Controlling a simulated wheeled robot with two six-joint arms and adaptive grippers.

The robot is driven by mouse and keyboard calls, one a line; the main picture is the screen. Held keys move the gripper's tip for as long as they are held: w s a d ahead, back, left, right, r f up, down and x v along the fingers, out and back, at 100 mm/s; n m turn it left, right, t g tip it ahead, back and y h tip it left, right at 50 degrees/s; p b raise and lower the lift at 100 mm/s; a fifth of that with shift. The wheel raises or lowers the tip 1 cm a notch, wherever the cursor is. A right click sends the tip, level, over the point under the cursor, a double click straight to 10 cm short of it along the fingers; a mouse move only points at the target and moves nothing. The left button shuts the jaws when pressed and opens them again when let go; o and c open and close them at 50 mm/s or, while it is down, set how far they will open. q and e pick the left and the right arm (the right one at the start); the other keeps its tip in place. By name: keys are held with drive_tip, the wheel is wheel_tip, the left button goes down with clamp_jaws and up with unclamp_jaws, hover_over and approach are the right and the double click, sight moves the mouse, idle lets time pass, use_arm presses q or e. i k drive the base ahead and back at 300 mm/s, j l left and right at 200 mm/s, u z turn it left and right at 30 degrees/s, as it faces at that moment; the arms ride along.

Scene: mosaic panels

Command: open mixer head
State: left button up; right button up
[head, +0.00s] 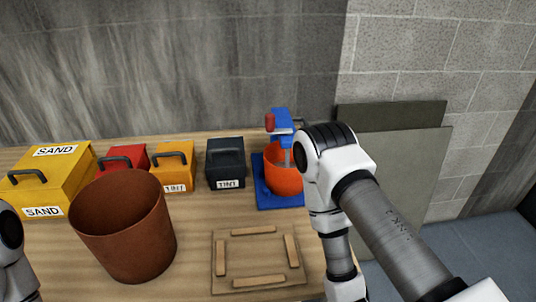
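The mixer stands near the back right of the wooden table. It has a blue base (267,199), an orange bowl (284,181) and a blue head (281,117) with a red knob (270,121) on its left. A grey part shows under the head, and a thin grey rod reaches down toward the bowl. My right arm passes in front of the mixer's right side and hides part of it. That arm bends down and leaves at the bottom edge, so its gripper is out of view. Only a piece of my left arm shows at the left edge, without its gripper.
A brown bucket (125,226) stands at front left. Behind it are a yellow SAND box (58,182), a red box (128,157), an orange tint box (174,170) and a dark tint box (225,165). A wooden frame board (256,260) lies before the mixer. Grey panels (407,165) lean at right.

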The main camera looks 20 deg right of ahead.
sight(284, 119)
drive_tip(key=k+l, duration=0.1)
drive_tip(key=l, duration=1.8)
drive_tip(key=k, duration=0.05)
